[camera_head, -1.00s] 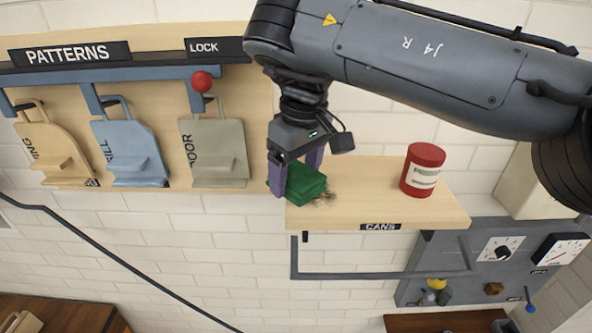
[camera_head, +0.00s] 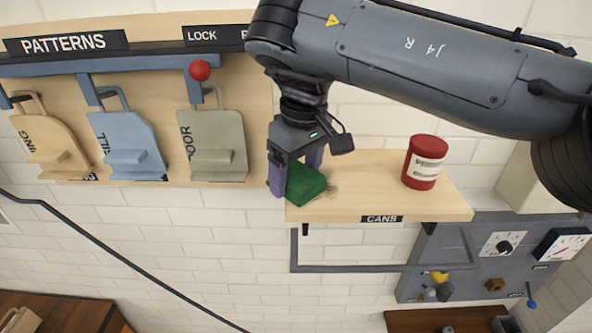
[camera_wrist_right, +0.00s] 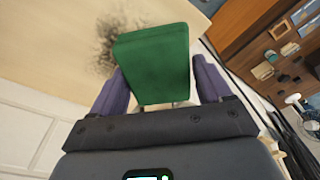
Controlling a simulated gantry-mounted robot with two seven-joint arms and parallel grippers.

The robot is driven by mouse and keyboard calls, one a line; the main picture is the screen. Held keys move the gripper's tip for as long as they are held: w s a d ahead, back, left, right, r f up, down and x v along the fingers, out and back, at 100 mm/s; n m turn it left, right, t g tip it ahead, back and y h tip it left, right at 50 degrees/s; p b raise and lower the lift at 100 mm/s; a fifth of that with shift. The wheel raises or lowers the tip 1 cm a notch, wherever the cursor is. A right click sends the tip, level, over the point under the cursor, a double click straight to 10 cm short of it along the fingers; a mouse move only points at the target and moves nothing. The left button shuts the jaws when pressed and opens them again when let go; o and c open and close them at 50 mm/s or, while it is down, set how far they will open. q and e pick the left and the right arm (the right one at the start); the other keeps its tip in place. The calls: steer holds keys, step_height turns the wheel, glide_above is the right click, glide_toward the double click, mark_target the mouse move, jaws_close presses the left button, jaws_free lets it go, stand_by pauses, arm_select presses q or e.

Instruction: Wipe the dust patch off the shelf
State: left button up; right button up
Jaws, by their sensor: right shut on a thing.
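My right gripper (camera_head: 295,178) is shut on a green block-shaped wiper (camera_head: 306,186) at the left end of the wooden shelf (camera_head: 370,186). In the right wrist view the wiper (camera_wrist_right: 153,62) sits between my two purple fingers (camera_wrist_right: 160,88). The dust patch (camera_wrist_right: 105,45) is a dark smudge on the pale shelf beside the wiper, partly hidden by it. In the head view the dust (camera_head: 331,190) shows faintly just right of the wiper. I cannot tell whether the wiper touches the shelf. My left gripper is not in view.
A red can (camera_head: 424,162) stands on the shelf's right part. A pattern board with a tan, a blue and a grey-green pattern (camera_head: 213,145) hangs to the left, with a red ball (camera_head: 200,70) above. A grey panel with dials (camera_head: 480,262) is below right. Shelf between dust and can is clear.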

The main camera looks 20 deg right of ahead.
mark_target(315, 174)
steer(key=shift+d, duration=0.15)
steer(key=shift+s+d+r, duration=0.1)
steer(key=shift+s+d, duration=0.25)
steer(key=shift+d, duration=0.35)
steer(key=shift+s+d, duration=0.3)
steer(key=shift+d, duration=0.35)
steer(key=shift+s+d, duration=0.3)
steer(key=shift+d, duration=0.5)
steer(key=shift+s+d, duration=0.3)
steer(key=shift+d, duration=0.45)
steer(key=shift+s+d, duration=0.15)
steer(key=shift+d, duration=0.15)
steer(key=shift+f+p, duration=0.25)
steer(key=shift+p, duration=0.05)
steer(key=shift+a, duration=0.1)
